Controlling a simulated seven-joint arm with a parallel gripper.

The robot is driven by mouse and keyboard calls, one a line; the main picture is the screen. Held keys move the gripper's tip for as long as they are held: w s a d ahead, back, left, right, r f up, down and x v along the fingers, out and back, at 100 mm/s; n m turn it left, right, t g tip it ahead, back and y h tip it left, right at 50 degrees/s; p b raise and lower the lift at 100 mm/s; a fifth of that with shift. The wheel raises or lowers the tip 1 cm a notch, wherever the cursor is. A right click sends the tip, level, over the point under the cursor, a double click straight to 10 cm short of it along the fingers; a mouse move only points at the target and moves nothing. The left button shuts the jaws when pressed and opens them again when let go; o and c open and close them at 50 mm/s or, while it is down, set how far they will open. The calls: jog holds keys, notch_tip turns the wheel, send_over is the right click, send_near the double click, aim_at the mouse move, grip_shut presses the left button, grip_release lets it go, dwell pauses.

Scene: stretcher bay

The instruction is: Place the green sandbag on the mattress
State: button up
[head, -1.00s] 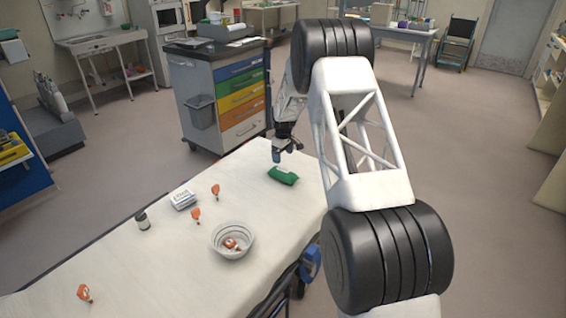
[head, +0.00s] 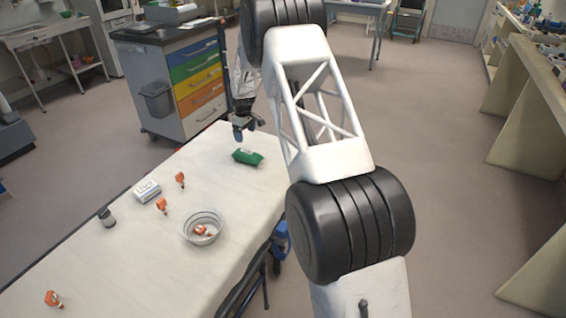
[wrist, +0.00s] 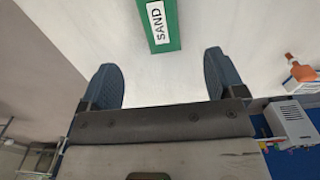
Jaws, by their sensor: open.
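The green sandbag (head: 249,158) lies on the far end of the white mattress (head: 130,262). In the wrist view the sandbag (wrist: 158,22) shows a white label reading SAND and is cut off by the top edge. My gripper (head: 247,131) is just above and behind the sandbag in the head view. In the wrist view my gripper (wrist: 160,62) is open and empty, its two blue-grey fingers apart, with the sandbag beyond the fingertips, roughly in line with the gap. The sandbag is not between the fingers.
A clear bowl (head: 190,238) with an orange-and-white item in it stands on the mattress. A drawer cart (head: 150,65) stands behind the far end.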

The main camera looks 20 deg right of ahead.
jog(key=s+d+r+m+t, duration=0.1)
jog(key=s+r+m, duration=0.3)
jog(key=s+r, duration=2.6)
jog(key=s+m+t, duration=0.1)
jog(key=s+m, duration=0.4)
jog(key=s, duration=3.5)
jog(key=shift+s+d+t, duration=0.15)
jog(key=shift+d+t, duration=0.05)
jog(key=shift+t, duration=0.1)
